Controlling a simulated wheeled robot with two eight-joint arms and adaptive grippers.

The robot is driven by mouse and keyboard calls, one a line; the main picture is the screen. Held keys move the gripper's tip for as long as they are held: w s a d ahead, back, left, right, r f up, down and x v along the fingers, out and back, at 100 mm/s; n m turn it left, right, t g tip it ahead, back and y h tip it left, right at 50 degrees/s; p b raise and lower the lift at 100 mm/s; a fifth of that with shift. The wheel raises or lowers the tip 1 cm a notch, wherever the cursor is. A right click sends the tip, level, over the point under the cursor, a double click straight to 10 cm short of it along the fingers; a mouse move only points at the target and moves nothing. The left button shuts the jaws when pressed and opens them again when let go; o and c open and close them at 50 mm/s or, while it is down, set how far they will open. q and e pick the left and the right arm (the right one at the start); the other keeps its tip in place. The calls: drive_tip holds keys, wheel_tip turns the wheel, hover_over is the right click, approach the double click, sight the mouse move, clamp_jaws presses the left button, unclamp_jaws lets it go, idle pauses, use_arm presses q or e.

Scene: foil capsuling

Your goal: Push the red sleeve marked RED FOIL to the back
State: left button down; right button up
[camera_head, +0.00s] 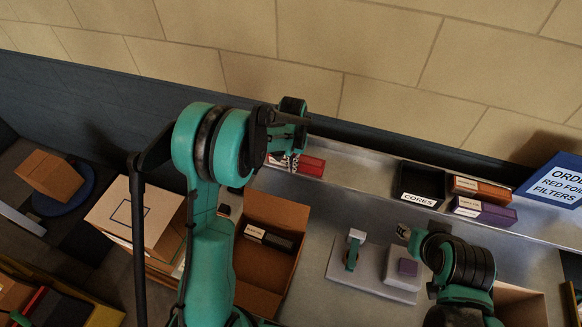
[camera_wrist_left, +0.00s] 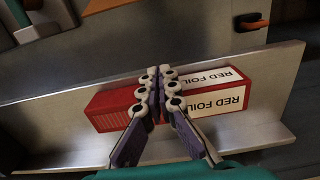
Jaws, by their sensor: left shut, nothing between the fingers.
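The red sleeve (camera_head: 310,166) lies on the metal ledge near the back wall, partly behind my left gripper. In the left wrist view the sleeve (camera_wrist_left: 112,104) shows white RED FOIL labels. My left gripper (camera_wrist_left: 158,78) is shut and empty, its fingertips over the middle of the sleeve; whether they touch it I cannot tell. In the head view the left gripper (camera_head: 290,160) is partly hidden by its own arm. My right gripper (camera_head: 404,232) is small and partly hidden by its arm, so its jaws are unclear.
A dark CORES bin (camera_head: 420,180), an orange box (camera_head: 480,190) and a purple box (camera_head: 484,212) stand right along the ledge (camera_head: 350,180). An open carton (camera_head: 262,268) holding a dark box sits below the left arm.

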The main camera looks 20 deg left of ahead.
use_arm(q)
drive_tip(key=w+b, duration=0.3)
drive_tip(key=w, duration=0.6)
drive_tip(key=shift+d+f, duration=0.1)
drive_tip(key=shift+d, duration=0.05)
drive_tip(key=shift+s, duration=0.15)
